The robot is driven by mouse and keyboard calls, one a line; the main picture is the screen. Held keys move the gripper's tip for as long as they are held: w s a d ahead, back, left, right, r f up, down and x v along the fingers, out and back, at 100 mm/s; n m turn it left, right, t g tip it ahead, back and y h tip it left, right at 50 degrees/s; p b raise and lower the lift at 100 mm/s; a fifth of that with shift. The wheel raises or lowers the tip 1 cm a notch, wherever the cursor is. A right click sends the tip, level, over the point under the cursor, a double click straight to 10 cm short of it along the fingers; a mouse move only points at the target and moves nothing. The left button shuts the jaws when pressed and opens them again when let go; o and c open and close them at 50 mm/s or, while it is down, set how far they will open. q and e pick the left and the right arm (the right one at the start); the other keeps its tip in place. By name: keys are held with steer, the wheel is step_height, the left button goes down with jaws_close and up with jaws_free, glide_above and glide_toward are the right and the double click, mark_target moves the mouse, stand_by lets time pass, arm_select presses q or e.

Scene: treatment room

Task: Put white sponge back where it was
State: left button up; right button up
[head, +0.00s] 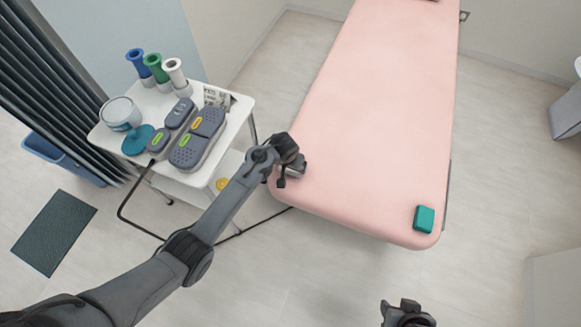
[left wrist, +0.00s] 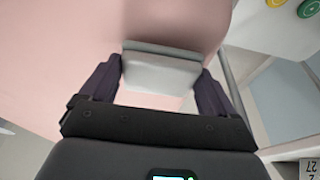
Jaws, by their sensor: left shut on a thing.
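The white sponge (left wrist: 158,73), a pale block with a greyer band along one edge, is between the two dark fingers of my left gripper (left wrist: 158,85) in the left wrist view. My left gripper (head: 290,177) is shut on it, at the near left corner of the pink treatment bed (head: 370,110). In the head view the sponge (head: 298,166) is mostly hidden by the gripper; I cannot tell whether it touches the bed. A teal sponge (head: 424,218) lies on the bed's near right corner. My right gripper (head: 402,308) is at the bottom edge, away from the bed.
A white trolley (head: 238,113) stands left of the bed. It holds blue, green and white-topped holders (head: 174,72), a round jar (head: 120,113), a teal lid (head: 137,140) and grey devices (head: 197,138). A black cable (head: 125,205) runs down to the floor. A dark mat (head: 54,233) lies at left.

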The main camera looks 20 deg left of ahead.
arm_select(q)
steer(key=shift+f, duration=0.65)
arm_select(e)
steer(key=shift+f, duration=0.35)
arm_select(q)
steer(key=shift+f, duration=0.1)
steer(key=o, duration=0.8)
